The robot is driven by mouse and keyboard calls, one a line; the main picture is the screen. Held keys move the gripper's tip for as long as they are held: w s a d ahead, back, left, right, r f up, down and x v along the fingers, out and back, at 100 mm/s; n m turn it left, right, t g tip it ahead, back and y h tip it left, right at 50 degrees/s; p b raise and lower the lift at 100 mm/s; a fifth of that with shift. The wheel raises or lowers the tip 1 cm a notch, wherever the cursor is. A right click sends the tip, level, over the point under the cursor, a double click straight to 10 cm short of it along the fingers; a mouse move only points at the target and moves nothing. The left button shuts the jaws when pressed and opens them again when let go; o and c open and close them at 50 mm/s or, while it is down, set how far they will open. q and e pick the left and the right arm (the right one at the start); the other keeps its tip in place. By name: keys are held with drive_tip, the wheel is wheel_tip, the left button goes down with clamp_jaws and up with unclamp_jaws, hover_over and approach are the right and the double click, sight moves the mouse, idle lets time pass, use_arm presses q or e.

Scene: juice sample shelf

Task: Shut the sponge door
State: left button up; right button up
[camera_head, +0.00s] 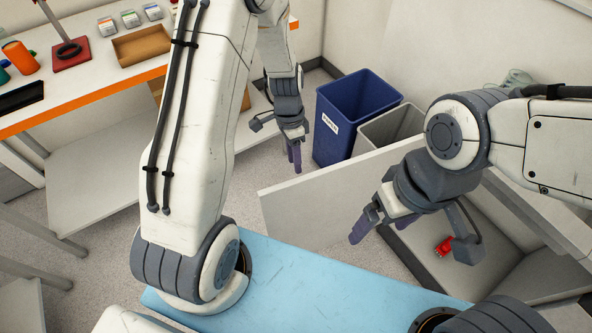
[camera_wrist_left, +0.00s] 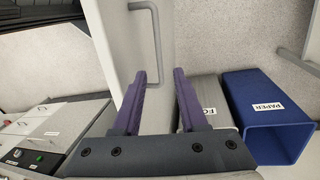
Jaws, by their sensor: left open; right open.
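A white door panel (camera_head: 310,205) stands swung open from the low cabinet (camera_head: 530,285) at the right of the head view. Its free edge points left. The left wrist view shows a white panel (camera_wrist_left: 125,25) with a grey bar handle (camera_wrist_left: 153,45). My left gripper (camera_head: 294,155) is open and empty, on the far side of the panel, with purple fingers pointing down; in the left wrist view its fingers (camera_wrist_left: 160,74) are apart below the handle. My right gripper (camera_head: 366,224) is open on the near side of the panel, by the cabinet opening. I cannot make out a sponge.
A blue paper bin (camera_head: 345,120) and a grey bin (camera_head: 385,130) stand behind the panel. A small red object (camera_head: 444,246) lies in the cabinet. A white table with an orange edge (camera_head: 100,108) is at left. Floor left of the panel is clear.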

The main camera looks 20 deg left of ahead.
use_arm(q)
drive_tip(key=f, duration=0.5)
drive_tip(key=shift+s+d, duration=0.35)
clamp_jaws()
drive_tip(key=shift+r, duration=0.1)
idle(1.0)
